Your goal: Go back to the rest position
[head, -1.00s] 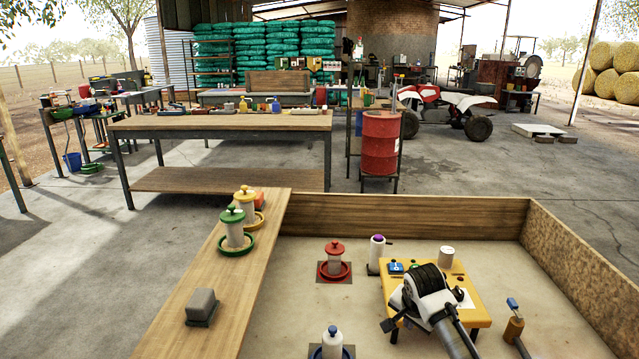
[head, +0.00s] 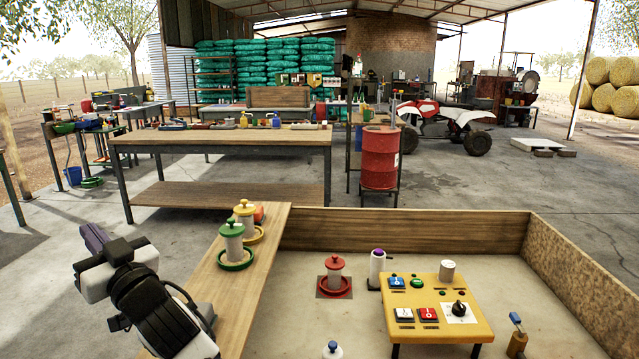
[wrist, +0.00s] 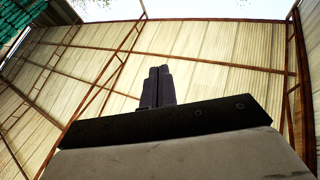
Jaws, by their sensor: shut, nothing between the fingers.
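My gripper (head: 95,238) is at the left in the head view, raised beside the wooden ledge and pointing up and away. In the wrist view its two dark fingers (wrist: 157,87) are together with nothing between them, against the shed roof (wrist: 220,60). My arm hides part of the ledge's near end in the head view. The yellow control table (head: 470,325), with its coloured buttons and black knob (head: 459,309), stands uncovered at the right, well apart from my gripper.
The wooden ledge (head: 262,235) bears a green feeder (head: 233,245) and a yellow feeder (head: 246,220). A red feeder (head: 334,278) and a purple-topped bottle (head: 377,268) stand inside the pen. A long workbench (head: 220,142) is behind. Concrete floor (head: 60,285) is clear at left.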

